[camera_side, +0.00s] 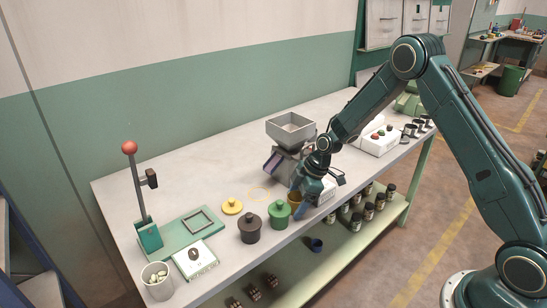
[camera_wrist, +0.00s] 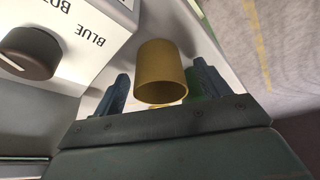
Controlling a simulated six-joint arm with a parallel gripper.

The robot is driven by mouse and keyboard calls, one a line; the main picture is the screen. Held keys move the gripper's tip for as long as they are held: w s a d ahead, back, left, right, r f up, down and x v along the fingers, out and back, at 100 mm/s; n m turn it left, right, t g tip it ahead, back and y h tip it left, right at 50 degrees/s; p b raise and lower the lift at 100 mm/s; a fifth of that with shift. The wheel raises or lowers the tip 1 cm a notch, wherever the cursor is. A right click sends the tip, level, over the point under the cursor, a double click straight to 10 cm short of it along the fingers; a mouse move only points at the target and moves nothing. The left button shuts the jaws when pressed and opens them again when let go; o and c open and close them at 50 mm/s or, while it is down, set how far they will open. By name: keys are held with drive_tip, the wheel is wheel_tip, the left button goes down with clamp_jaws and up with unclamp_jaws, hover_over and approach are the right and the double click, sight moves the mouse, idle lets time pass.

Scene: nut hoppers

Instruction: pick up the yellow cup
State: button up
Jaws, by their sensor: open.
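The yellow cup (camera_wrist: 160,68) is upside-down looking in the tilted wrist view, with its round opening towards the bottom of the picture. It lies between the two dark fingers of my gripper (camera_wrist: 161,86), with a gap visible on each side. In the side view the cup (camera_side: 294,197) stands on the bench beside the green jar, partly hidden by my gripper (camera_side: 306,194). My gripper is open and low over the bench around the cup. Whether a finger touches the cup cannot be told from the side view.
A green lidded jar (camera_side: 279,216) and a dark jar (camera_side: 250,231) stand close on the left. A white box with a dark knob (camera_wrist: 28,53) is close on the other side. A grey hopper (camera_side: 291,130) stands behind.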

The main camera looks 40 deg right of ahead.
drive_tip(key=c, duration=1.1)
drive_tip(key=shift+r, duration=0.2)
wheel_tip(320, 180, up, 20)
drive_tip(key=shift+f, duration=0.15)
idle(0.4)
